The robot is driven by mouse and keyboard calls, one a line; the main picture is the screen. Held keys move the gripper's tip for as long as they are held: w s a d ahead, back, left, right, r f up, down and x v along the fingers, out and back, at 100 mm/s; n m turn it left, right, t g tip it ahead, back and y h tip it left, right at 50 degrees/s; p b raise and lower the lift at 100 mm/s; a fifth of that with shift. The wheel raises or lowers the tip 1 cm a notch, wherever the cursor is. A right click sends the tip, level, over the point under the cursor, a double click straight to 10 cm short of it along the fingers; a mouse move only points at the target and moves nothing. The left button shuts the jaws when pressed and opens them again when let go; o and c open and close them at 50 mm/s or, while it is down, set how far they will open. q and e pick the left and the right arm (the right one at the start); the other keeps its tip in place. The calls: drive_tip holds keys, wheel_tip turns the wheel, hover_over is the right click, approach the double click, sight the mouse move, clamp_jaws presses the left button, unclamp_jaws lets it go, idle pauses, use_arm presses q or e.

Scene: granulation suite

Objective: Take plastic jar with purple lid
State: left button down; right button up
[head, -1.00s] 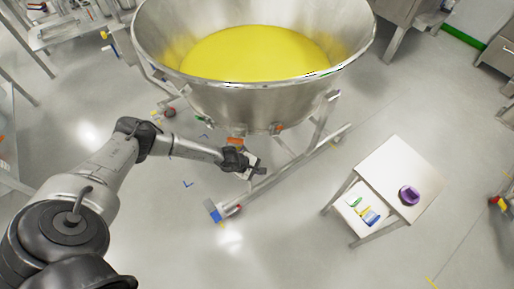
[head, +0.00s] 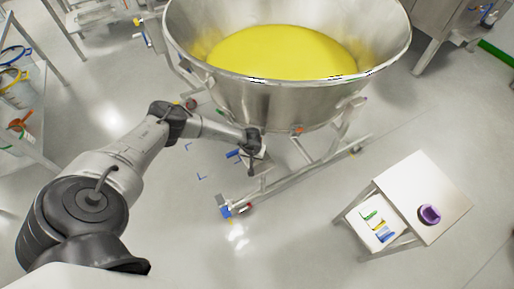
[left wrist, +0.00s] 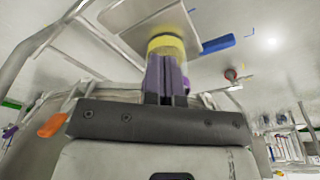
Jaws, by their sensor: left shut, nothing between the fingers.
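The jar with the purple lid (head: 429,214) stands on the top of a small white side table (head: 412,190) at the right of the head view. Mostly its purple top shows from above. My left gripper (head: 252,168) is shut and empty, beside the steel bin's frame, well to the left of the jar. In the left wrist view, the closed fingers (left wrist: 166,85) point away from the camera. A yellow and purple shape shows at the fingers; I cannot tell what it is. My right gripper is in no view.
A large steel bin (head: 290,100) of yellow powder stands on a wheeled frame (head: 300,175) near my left gripper. The table's lower shelf (head: 360,228) holds several coloured items. Shelves with containers (head: 22,125) stand at the left. Floor between bin frame and table is open.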

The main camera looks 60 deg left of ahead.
use_arm(q)
drive_tip(key=w+a+b, duration=0.1)
drive_tip(key=w+a, duration=0.1)
drive_tip(key=w+a+f+b, duration=0.1)
drive_tip(key=w+a+b, duration=0.1)
drive_tip(key=w, duration=0.1)
drive_tip(key=shift+a+f, duration=0.15)
drive_tip(key=shift+a, duration=0.05)
drive_tip(key=shift+s+f+b, duration=0.2)
drive_tip(key=shift+b, duration=0.15)
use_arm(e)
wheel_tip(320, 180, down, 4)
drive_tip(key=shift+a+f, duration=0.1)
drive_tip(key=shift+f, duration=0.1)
